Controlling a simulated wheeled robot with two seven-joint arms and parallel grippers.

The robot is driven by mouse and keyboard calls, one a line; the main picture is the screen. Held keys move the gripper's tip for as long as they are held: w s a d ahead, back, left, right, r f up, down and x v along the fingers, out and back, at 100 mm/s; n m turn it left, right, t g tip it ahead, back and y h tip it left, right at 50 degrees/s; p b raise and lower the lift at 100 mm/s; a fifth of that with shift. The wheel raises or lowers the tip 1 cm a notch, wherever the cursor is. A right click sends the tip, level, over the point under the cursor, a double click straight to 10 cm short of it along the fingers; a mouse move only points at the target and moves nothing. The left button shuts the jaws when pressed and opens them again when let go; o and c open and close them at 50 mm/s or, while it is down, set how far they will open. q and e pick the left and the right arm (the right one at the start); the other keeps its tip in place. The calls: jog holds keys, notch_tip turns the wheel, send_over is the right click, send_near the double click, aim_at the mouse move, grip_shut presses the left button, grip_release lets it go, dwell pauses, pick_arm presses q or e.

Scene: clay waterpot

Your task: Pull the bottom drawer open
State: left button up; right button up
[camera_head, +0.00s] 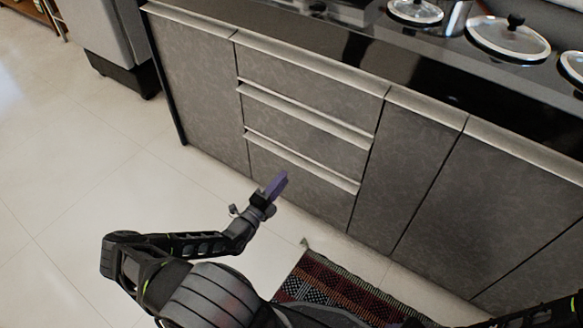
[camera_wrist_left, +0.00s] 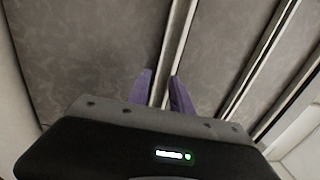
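The bottom drawer (camera_head: 295,190) is the lowest of three stacked grey drawer fronts in the kitchen cabinet. It looks flush with the cabinet, and its pale handle strip (camera_head: 310,165) runs along its top edge. My left gripper (camera_head: 279,180), with purple fingers, is in front of this drawer, a little below the strip in the head view. In the left wrist view, the left gripper's fingers (camera_wrist_left: 161,82) are apart, with the handle strip (camera_wrist_left: 177,45) running between their tips. I cannot tell whether they touch it. My right gripper is not in view.
The middle drawer (camera_head: 300,122) and top drawer (camera_head: 305,85) above look shut. Cabinet doors stand on both sides. A patterned rug (camera_head: 325,285) lies on the floor before the cabinet. Pots with glass lids (camera_head: 508,38) stand on the counter. The tiled floor (camera_head: 100,170) at left is clear.

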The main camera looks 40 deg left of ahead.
aim_at(296, 163)
pick_arm(q)
jog(key=w, duration=0.2)
jog(key=w+b, duration=0.1)
jog(key=w, duration=0.3)
jog(key=shift+w+r+b, duration=0.15)
jog(key=shift+r+b, duration=0.15)
jog(key=shift+b, duration=0.05)
grip_shut()
jog(key=shift+r, duration=0.15)
dwell(0.9)
